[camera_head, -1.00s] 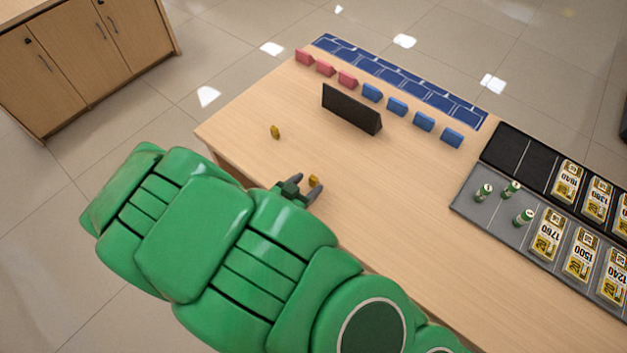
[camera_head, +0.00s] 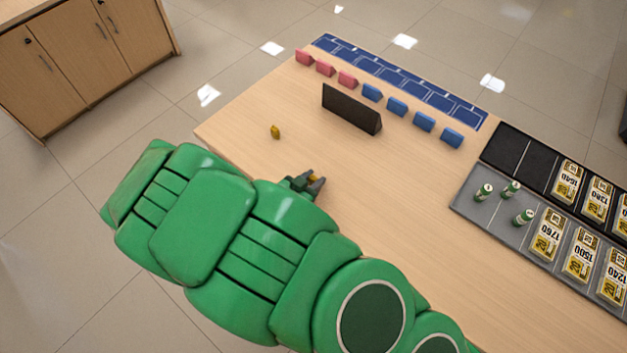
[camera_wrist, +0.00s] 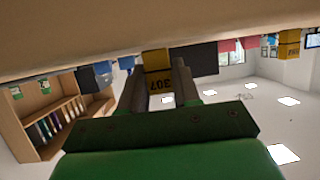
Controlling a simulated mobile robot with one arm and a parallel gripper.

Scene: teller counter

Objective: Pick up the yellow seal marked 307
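The yellow seal marked 307 shows in the wrist view (camera_wrist: 157,75), its number upside down. It is between the two fingers of my gripper (camera_wrist: 160,88), which press against its sides. In the head view only a small yellow bit of this seal (camera_head: 312,177) shows between the fingertips of my gripper (camera_head: 309,184), near the table's front left edge. The seal appears to be at the table surface; I cannot tell whether it is lifted.
A second yellow seal (camera_head: 275,132) stands farther back on the table (camera_head: 400,190). A black wedge-shaped block (camera_head: 351,109) stands behind, with red and blue blocks and a blue mat (camera_head: 400,80) beyond. A grey tray (camera_head: 465,200) with green-and-white cylinders and banknote bundles is at right.

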